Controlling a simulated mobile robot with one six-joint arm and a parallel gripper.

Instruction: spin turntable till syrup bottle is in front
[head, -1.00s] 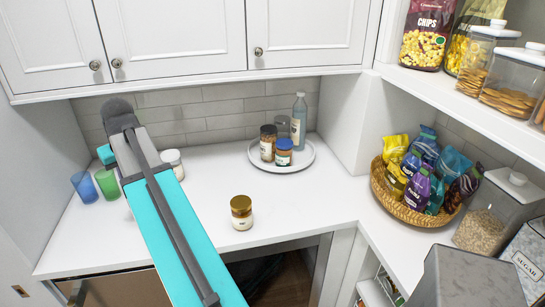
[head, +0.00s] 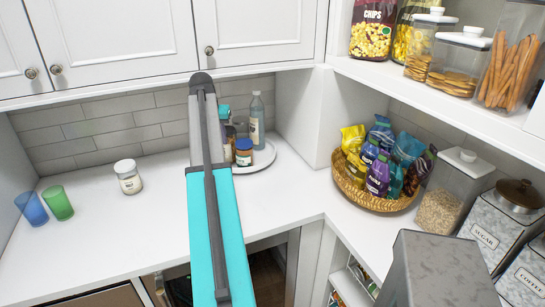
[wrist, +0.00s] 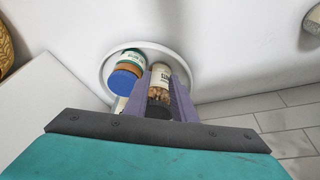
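The turntable is a white round tray (head: 262,164) in the back corner of the counter; its rim also shows in the wrist view (wrist: 108,66). A tall pale blue bottle (head: 256,120), apparently the syrup bottle, stands towards its back right in the head view. A blue-lidded jar (head: 244,153) stands nearer the front and shows in the wrist view (wrist: 122,82). A dark-lidded jar of nuts (wrist: 160,72) appears between the spread fingers of my gripper (wrist: 163,88). I cannot tell whether the fingers touch it. My arm hides the turntable's left part in the head view.
A white-lidded jar (head: 128,177) and blue and green cups (head: 45,205) stand left on the counter. A wicker basket of snack bags (head: 370,198) is on the right counter. The cabinets (head: 120,40) overhang the back. The counter's left middle is clear.

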